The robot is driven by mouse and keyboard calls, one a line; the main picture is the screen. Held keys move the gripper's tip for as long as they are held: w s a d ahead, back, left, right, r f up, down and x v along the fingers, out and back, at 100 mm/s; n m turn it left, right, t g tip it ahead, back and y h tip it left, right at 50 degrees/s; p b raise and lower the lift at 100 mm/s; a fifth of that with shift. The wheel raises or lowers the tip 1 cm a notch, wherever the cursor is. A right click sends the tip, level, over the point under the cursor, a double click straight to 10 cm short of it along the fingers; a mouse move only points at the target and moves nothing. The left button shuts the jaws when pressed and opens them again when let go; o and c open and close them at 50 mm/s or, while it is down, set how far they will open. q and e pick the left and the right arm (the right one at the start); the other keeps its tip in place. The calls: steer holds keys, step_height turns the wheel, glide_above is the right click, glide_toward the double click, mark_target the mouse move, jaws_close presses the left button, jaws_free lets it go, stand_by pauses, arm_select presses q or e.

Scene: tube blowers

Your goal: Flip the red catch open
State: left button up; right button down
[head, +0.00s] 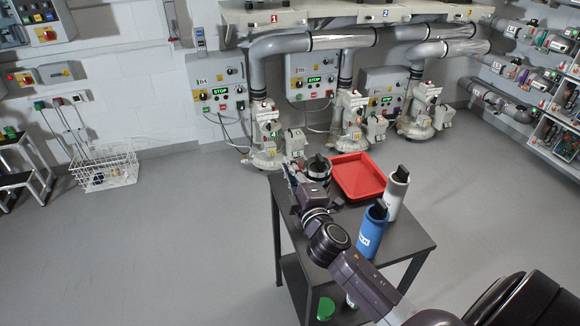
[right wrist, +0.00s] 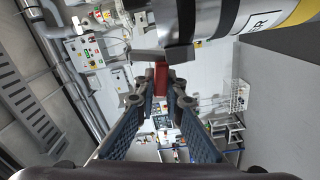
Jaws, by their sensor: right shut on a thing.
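The red catch (right wrist: 161,76) shows in the right wrist view as a small red piece between the fingertips of my right gripper (right wrist: 162,92). The fingers are shut on it. It sits beside a metal canister (right wrist: 213,16) with a dark collar and a yellow band. In the head view my right gripper (head: 291,172) is at the table's far left corner, beside the canister (head: 317,170); the catch is too small or hidden there. I cannot tell how far the catch is turned. My left gripper is not in view.
The dark table (head: 398,236) also bears a red tray (head: 358,178), a white canister (head: 396,193) and a blue canister (head: 371,232). Tube blowers (head: 267,140) and wall control boxes stand behind. A wire basket (head: 105,170) is at the left. Open floor surrounds the table.

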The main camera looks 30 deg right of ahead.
steer(key=c, duration=2)
jaws_free()
steer(key=v, duration=1.2)
steer(key=shift+f, duration=0.1)
steer(key=shift+d, duration=0.1)
